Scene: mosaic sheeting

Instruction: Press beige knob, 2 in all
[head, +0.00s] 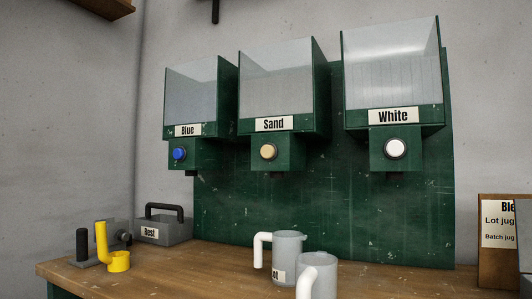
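The beige knob (268,152) is on the front of the green dispenser labelled "Sand" (273,124), the middle one of three on a green back panel. The knob is round with a dark rim, and nothing covers it. I cannot tell whether it is pressed in. The clear hopper (276,80) above it looks greyish, and I cannot make out its contents. My gripper is not in view.
Either side are a blue knob (179,153) under "Blue" and a white knob (395,148) under "White". A sign stands at right (497,222).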

